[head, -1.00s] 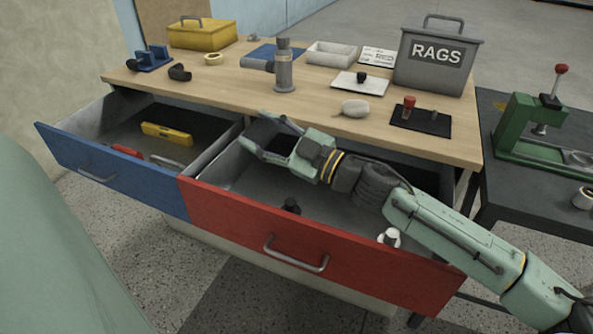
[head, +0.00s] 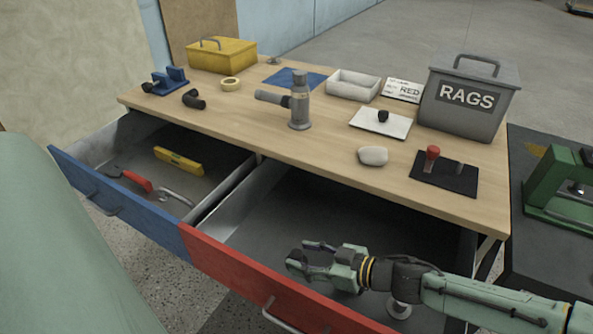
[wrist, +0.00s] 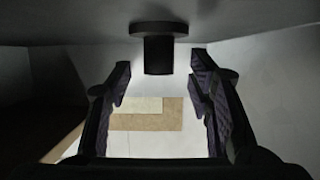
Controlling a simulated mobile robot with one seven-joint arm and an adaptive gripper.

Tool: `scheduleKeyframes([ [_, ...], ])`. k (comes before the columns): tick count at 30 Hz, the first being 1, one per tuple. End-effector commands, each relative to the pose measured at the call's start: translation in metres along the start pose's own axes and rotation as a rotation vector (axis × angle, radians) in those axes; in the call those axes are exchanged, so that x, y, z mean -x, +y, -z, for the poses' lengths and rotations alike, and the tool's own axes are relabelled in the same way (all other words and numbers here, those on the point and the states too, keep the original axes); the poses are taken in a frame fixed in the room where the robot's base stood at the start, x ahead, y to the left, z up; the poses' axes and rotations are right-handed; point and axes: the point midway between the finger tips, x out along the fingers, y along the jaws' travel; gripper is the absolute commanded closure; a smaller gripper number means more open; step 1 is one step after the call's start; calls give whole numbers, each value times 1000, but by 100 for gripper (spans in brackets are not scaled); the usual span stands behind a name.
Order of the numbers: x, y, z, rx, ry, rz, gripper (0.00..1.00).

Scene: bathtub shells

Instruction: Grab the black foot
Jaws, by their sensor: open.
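The black foot (wrist: 159,48) shows in the wrist view as a dark wide disc with a narrower block, ahead of my fingertips and between their lines. It does not touch either finger. In the head view my gripper (head: 298,259) is low inside the open red drawer (head: 262,284), behind its front panel. The foot in the drawer is hidden from the head view, by my gripper or the panel. In the wrist view my gripper (wrist: 158,85) is open, with nothing between its pads.
A pale foot (head: 399,309) stands in the red drawer below my wrist. Another small black piece (head: 383,116) sits on a white plate on the table. The blue drawer (head: 115,205) is open at left, holding a yellow level (head: 179,160) and red-handled pliers (head: 140,182).

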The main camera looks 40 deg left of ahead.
Motion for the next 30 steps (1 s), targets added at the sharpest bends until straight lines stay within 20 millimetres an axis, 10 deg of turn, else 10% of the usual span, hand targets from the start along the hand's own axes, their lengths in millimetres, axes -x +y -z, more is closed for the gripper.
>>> scheduleKeyframes([
  [11, -14, 0, -1, 1, -1, -2, 53],
  [30, -13, 0, 0, 1, -1, -1, 96],
])
